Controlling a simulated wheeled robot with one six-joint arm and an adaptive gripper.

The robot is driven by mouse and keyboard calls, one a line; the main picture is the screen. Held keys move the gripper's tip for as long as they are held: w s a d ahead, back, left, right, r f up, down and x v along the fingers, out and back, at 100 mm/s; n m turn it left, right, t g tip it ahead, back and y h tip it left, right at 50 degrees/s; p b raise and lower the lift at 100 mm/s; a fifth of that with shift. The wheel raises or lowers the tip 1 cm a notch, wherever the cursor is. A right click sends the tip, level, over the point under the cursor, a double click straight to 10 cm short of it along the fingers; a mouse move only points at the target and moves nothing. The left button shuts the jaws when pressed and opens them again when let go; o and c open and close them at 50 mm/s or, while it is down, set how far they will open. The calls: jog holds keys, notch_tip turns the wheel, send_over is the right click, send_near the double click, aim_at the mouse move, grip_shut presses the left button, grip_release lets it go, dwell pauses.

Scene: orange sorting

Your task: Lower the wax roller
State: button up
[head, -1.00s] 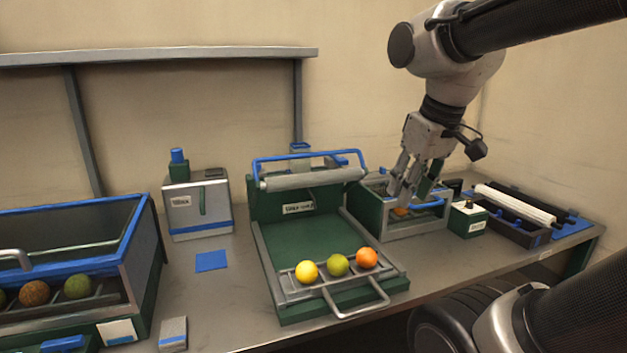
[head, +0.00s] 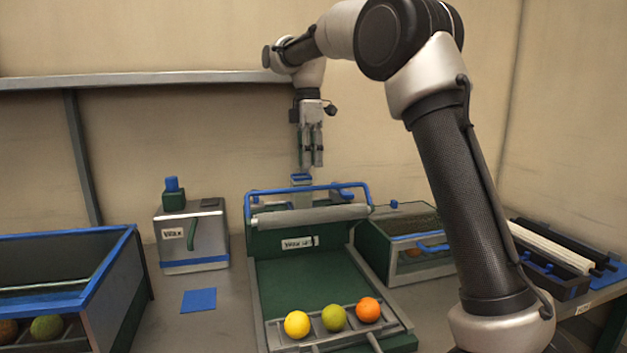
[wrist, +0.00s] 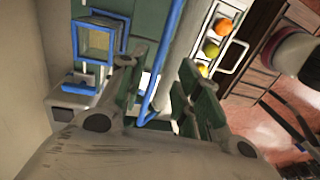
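The wax roller (head: 311,215) is a pale grey cylinder across the back of the green wax unit. A blue bar handle (head: 305,189) runs just above it. The roller is raised above the bed, and three fruits sit in the front rack. My gripper (head: 313,165) points down above and behind the blue bar, clear of it in the head view. In the wrist view my gripper (wrist: 160,95) has its fingers apart, with the blue bar and the roller (wrist: 188,50) beyond them. Nothing is held.
A silver wax box (head: 192,237) stands left of the unit, with a blue pad (head: 199,300) before it. A blue-rimmed bin (head: 125,262) is at far left. A green glass-fronted box (head: 412,255) stands to the right. A wall shelf (head: 150,80) runs behind.

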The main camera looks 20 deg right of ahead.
jog(key=f, duration=0.6)
jog(key=shift+s+f, duration=0.1)
jog(key=shift+s, duration=0.3)
grip_shut()
